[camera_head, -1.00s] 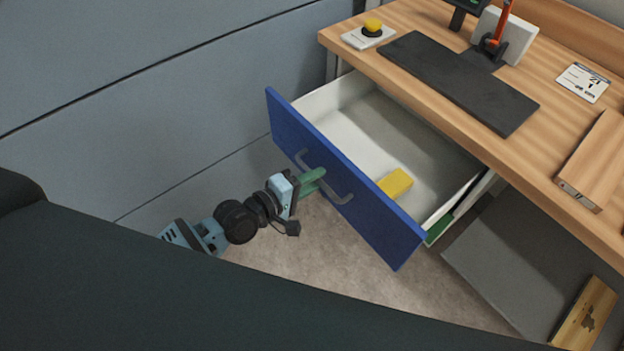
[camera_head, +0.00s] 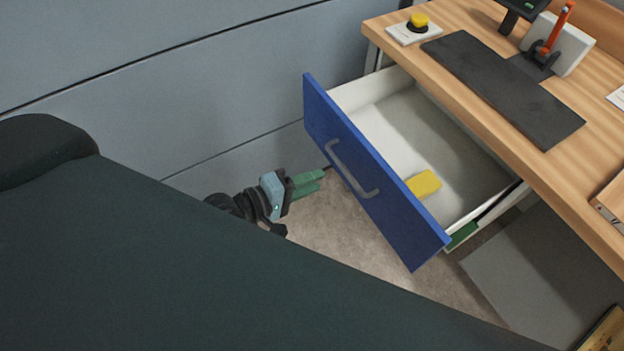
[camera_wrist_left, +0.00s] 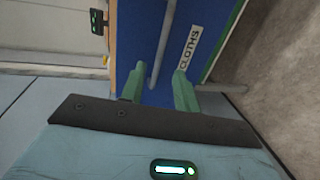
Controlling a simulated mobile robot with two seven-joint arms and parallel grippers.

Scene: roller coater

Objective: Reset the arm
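My left gripper (camera_head: 318,182) has green fingers and stands just in front of the blue drawer front, left of its grey handle (camera_head: 351,168). The fingers are spread and empty, apart from the handle. In the left wrist view, the gripper (camera_wrist_left: 158,84) shows its fingers parted, with the handle (camera_wrist_left: 162,45) beyond them. The drawer (camera_head: 372,185) is pulled open under the wooden desk. Its blue front carries a "CLOTHS" label (camera_wrist_left: 189,47) in the left wrist view. My right gripper is not in view.
A yellow block (camera_head: 424,184) lies inside the drawer. The wooden desk (camera_head: 585,190) holds a dark mat (camera_head: 500,88) and a yellow button on a white base (camera_head: 417,27). A grey wall (camera_head: 180,70) stands behind. Bare floor (camera_head: 350,240) lies below the drawer front.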

